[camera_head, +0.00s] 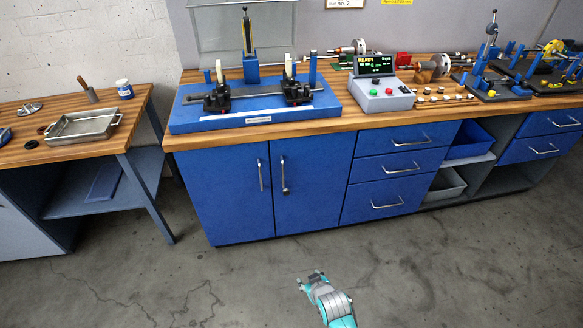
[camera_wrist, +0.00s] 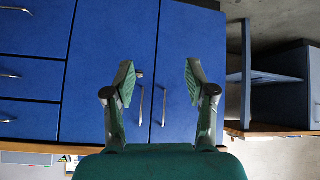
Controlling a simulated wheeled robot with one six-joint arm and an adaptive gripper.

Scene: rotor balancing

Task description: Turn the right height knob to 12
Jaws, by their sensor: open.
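The blue balancing machine (camera_head: 185,118) sits on the wooden bench top. Two black pedestals stand on its rail, a left pedestal (camera_head: 216,98) and a right pedestal (camera_head: 296,91). Small red parts show low on them; which part is the right height knob, and its reading, are too small to tell. My gripper (camera_head: 311,276) is low in front of the bench, over the floor, far from the machine. In the wrist view my gripper (camera_wrist: 158,85) is open and empty, facing the blue cabinet doors (camera_wrist: 115,60). The machine is not in the wrist view.
A control box (camera_head: 385,98) with a lit READY display (camera_head: 375,64) stands right of the machine. Several fixtures and small parts lie farther right. A side table (camera_head: 30,152) with a metal tray (camera_head: 83,127) stands at the left. The floor (camera_head: 200,285) before the bench is clear.

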